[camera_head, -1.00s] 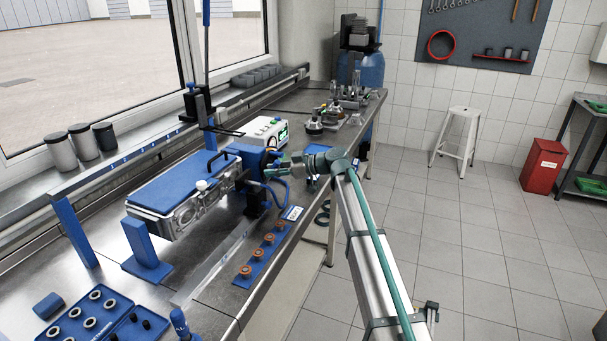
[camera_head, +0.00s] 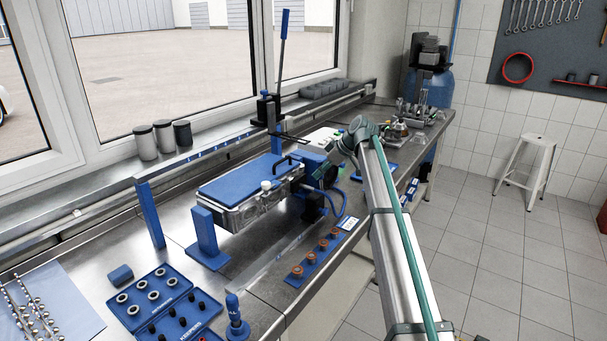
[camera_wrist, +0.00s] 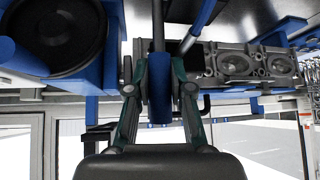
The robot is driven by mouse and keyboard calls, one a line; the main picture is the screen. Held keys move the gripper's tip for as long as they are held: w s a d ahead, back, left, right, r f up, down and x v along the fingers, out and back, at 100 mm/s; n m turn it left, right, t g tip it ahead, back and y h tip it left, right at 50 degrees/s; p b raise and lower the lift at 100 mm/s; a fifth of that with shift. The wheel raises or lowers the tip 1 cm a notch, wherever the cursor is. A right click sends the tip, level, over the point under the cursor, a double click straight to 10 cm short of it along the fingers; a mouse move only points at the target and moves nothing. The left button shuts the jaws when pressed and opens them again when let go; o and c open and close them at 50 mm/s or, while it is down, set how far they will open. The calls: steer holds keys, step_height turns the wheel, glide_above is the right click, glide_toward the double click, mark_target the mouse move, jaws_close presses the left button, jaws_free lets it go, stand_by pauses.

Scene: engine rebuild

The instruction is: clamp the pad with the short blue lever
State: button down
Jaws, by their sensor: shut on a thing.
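The blue pad (camera_head: 245,178) lies on top of the metal cylinder head (camera_head: 262,207) in the fixture. The fixture's blue end part (camera_head: 312,158) stands at the right end of the head. My gripper (camera_head: 328,174) is close beside it, and its tips are small and partly hidden there. In the wrist view my teal fingers (camera_wrist: 159,95) are shut on the short blue lever (camera_wrist: 160,105), whose grip sits between them. A dark round disc (camera_wrist: 55,35) in a blue frame is at upper left. The head's ported side (camera_wrist: 235,65) shows at right.
A tall upright blue lever (camera_head: 284,38) rises behind the fixture near the window. A blue strip with copper-coloured parts (camera_head: 313,260) lies at the bench's front edge. Blue trays (camera_head: 155,297) are at front left. Blue hoses (camera_head: 338,212) hang below my gripper.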

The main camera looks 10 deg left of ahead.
steer(key=shift+a, duration=0.1)
stand_by(0.3)
steer(key=c, duration=1)
jaws_free()
steer(key=v, duration=1.2)
steer(key=shift+r, duration=0.15)
